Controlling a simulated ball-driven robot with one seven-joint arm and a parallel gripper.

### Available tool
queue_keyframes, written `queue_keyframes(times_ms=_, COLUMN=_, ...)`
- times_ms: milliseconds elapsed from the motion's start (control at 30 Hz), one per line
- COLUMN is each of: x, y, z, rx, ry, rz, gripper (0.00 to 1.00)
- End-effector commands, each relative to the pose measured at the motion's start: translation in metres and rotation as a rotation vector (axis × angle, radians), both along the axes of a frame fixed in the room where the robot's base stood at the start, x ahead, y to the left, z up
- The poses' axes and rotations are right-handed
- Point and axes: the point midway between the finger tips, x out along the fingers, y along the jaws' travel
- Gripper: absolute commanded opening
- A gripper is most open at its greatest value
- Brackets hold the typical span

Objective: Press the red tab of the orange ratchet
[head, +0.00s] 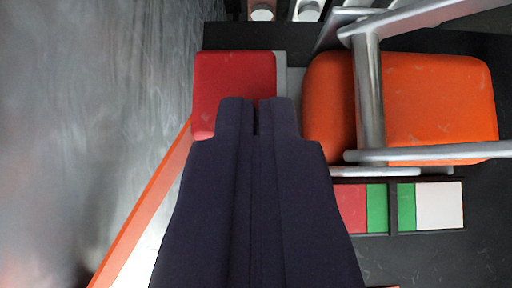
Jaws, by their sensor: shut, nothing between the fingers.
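The red tab (233,75) is a flat, rounded red block at the upper middle of the head view. The orange ratchet (440,100) lies to its right, an orange body with a grey metal bar across it. My dark gripper (257,112) comes up from the bottom edge, shut and empty. Its fingertips overlap the lower right part of the red tab in the picture and hide that part. I cannot tell whether they touch it.
Grey metal bars (430,155) stand around the orange body at the right. Below it is a dark frame with red, green and white blocks (440,205). An orange strip (142,218) runs diagonally at the lower left. A smooth grey surface (90,110) fills the left side.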

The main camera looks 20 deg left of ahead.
Motion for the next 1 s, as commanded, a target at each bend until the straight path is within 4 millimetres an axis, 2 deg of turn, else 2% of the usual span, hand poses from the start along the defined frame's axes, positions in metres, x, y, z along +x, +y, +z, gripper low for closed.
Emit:
queue_keyframes(times_ms=333, x=0.000, y=0.000, z=-0.002, rx=0.000, ry=0.000, rz=0.000, gripper=0.00)
queue_keyframes(times_ms=533, x=0.000, y=0.000, z=-0.023, rx=0.000, ry=0.000, rz=0.000, gripper=0.00)
queue_keyframes(times_ms=867, x=0.000, y=0.000, z=-0.019, rx=-0.001, ry=0.002, rz=0.000, gripper=0.00)
queue_keyframes(times_ms=1000, x=0.000, y=-0.001, z=-0.005, rx=-0.001, ry=0.001, rz=-0.001, gripper=0.00)
